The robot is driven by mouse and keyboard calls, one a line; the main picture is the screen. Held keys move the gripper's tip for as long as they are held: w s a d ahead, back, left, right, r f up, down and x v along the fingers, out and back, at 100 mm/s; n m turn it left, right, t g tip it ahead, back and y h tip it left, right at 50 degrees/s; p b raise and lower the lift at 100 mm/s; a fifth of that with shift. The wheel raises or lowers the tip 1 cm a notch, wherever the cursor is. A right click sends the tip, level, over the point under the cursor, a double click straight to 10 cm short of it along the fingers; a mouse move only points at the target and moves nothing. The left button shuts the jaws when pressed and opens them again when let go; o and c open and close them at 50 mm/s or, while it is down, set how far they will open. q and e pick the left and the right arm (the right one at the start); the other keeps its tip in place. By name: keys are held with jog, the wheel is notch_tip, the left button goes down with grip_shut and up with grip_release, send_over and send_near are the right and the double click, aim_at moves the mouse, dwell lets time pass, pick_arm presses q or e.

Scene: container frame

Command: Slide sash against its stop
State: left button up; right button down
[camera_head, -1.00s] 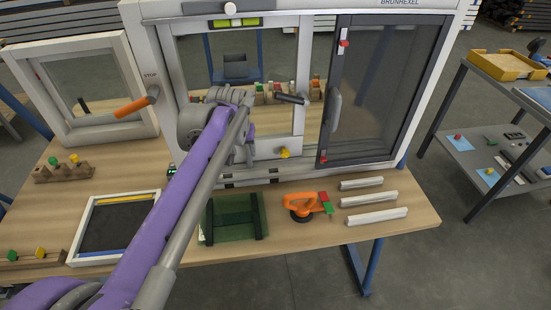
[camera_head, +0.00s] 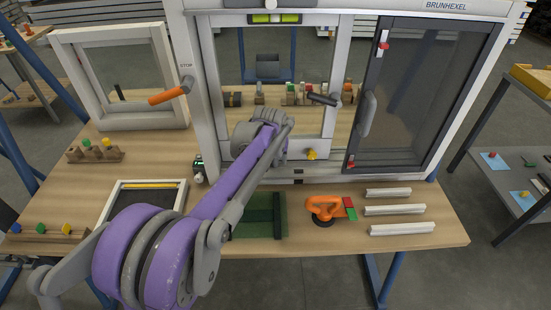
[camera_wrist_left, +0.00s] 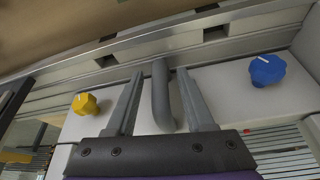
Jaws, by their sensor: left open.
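The light-framed sash (camera_head: 335,85) stands upright in the white window frame (camera_head: 205,100), left of a dark sash (camera_head: 420,95). The word STOP shows on the frame's left post, above an orange lever (camera_head: 168,95). My left gripper (camera_head: 262,130) is in front of the sash's lower part; its fingertips are hard to make out there. In the left wrist view the gripper (camera_wrist_left: 158,90) is open, with a grey bar handle (camera_wrist_left: 161,95) between its fingers. Yellow (camera_wrist_left: 85,103) and blue (camera_wrist_left: 267,70) knobs sit either side on a white rail. My right gripper is not in view.
On the bench (camera_head: 440,228) are an orange suction tool (camera_head: 325,207), several white strips (camera_head: 394,210), a green case (camera_head: 268,217) and a dark tray (camera_head: 172,188). A small framed window (camera_head: 120,118) stands at left. My left arm crosses above the bench.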

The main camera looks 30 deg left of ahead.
pick_arm(q)
grip_shut()
dwell(1.4)
